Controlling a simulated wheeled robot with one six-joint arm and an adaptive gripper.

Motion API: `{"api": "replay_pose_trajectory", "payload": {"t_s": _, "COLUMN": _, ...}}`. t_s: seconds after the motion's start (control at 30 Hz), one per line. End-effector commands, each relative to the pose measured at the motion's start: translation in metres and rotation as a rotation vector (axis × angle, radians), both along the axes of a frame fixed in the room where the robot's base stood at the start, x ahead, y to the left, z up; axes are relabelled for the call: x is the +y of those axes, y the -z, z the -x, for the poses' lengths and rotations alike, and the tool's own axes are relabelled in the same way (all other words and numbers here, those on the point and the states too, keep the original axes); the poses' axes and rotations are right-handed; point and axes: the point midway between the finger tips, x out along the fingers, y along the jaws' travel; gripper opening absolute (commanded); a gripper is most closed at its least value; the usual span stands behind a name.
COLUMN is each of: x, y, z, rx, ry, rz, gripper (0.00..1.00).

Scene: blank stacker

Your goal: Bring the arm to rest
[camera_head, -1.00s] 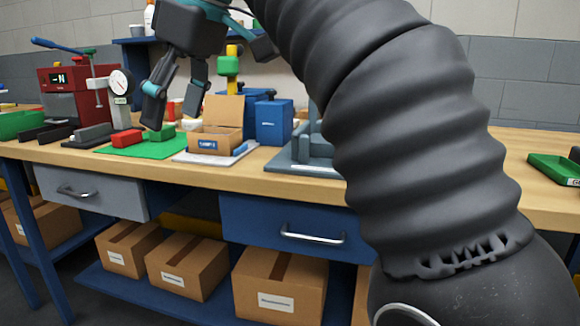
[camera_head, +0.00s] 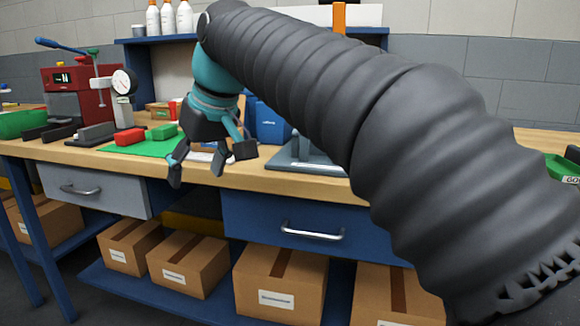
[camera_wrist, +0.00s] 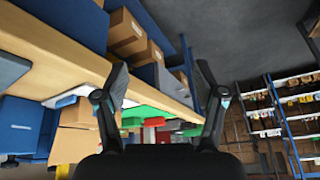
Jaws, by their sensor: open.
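My gripper (camera_head: 210,168) hangs in front of the workbench's front edge in the head view, fingers pointing down. In the wrist view my gripper (camera_wrist: 168,95) shows two fingers spread wide with nothing between them. My arm in its dark ribbed sleeve crosses the head view from the lower right to the upper left. The workbench (camera_head: 300,184) has a wooden top. The gripper hides part of the cardboard box (camera_wrist: 76,114) behind it in the head view.
A red press (camera_head: 72,92), a dial gauge (camera_head: 122,82), a green mat (camera_head: 140,148) with red and green blocks, and a blue box (camera_head: 271,124) stand on the bench. A green tray (camera_head: 562,168) is at the right. Cartons (camera_head: 188,266) sit below. Shelving (camera_wrist: 285,110) shows in the wrist view.

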Motion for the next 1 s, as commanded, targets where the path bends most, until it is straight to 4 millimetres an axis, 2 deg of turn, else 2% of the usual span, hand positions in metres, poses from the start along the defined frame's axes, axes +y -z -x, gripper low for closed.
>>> {"api": "replay_pose_trajectory", "payload": {"t_s": 0.03, "x": -0.014, "y": 0.014, "z": 0.0, "rx": 0.005, "ry": 0.045, "rz": 0.002, "gripper": 0.7}}
{"api": "replay_pose_trajectory", "payload": {"t_s": 0.27, "x": -0.079, "y": 0.078, "z": 0.007, "rx": 0.004, "ry": 0.245, "rz": 0.008, "gripper": 0.7}}
{"api": "replay_pose_trajectory", "payload": {"t_s": 0.47, "x": -0.146, "y": 0.138, "z": 0.034, "rx": -0.001, "ry": 0.407, "rz": 0.019, "gripper": 0.7}}
{"api": "replay_pose_trajectory", "payload": {"t_s": 0.67, "x": -0.214, "y": 0.2, "z": 0.082, "rx": -0.006, "ry": 0.559, "rz": 0.037, "gripper": 0.7}}
{"api": "replay_pose_trajectory", "payload": {"t_s": 0.8, "x": -0.257, "y": 0.242, "z": 0.125, "rx": -0.005, "ry": 0.654, "rz": 0.055, "gripper": 0.7}}
{"api": "replay_pose_trajectory", "payload": {"t_s": 0.9, "x": -0.278, "y": 0.261, "z": 0.151, "rx": 0.0, "ry": 0.713, "rz": 0.064, "gripper": 0.7}}
{"api": "replay_pose_trajectory", "payload": {"t_s": 1.0, "x": -0.292, "y": 0.263, "z": 0.164, "rx": -0.019, "ry": 0.763, "rz": 0.055, "gripper": 0.7}}
